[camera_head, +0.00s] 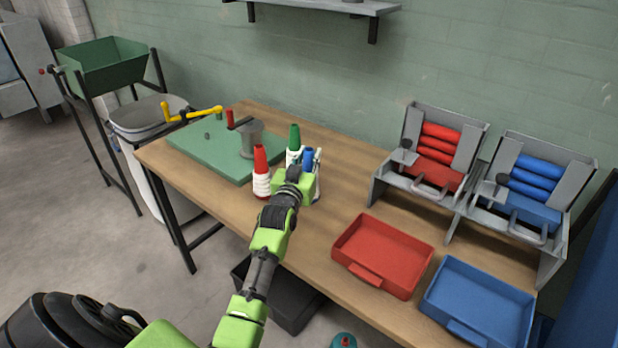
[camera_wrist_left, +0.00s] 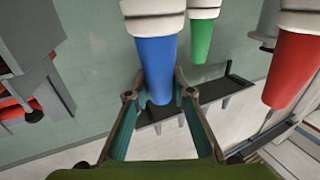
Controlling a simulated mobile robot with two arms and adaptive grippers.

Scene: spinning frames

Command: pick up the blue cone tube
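The blue cone tube (camera_head: 308,156) stands on the wooden table, with a blue cone above a white wound base. My left gripper (camera_head: 307,172) is right at it, and the hand hides part of it in the head view. In the left wrist view the blue cone (camera_wrist_left: 156,66) appears inverted, its narrow end between the two spread fingers of the left gripper (camera_wrist_left: 160,94). The fingers look open, with small gaps beside the cone. A green cone tube (camera_head: 294,138) and a red cone tube (camera_head: 261,165) stand close by. My right gripper is not in view.
A red tray (camera_head: 345,240) and a blue tray (camera_head: 428,296) sit on the table's right part. Racks with red rolls (camera_head: 437,143) and blue rolls (camera_head: 536,178) stand behind them.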

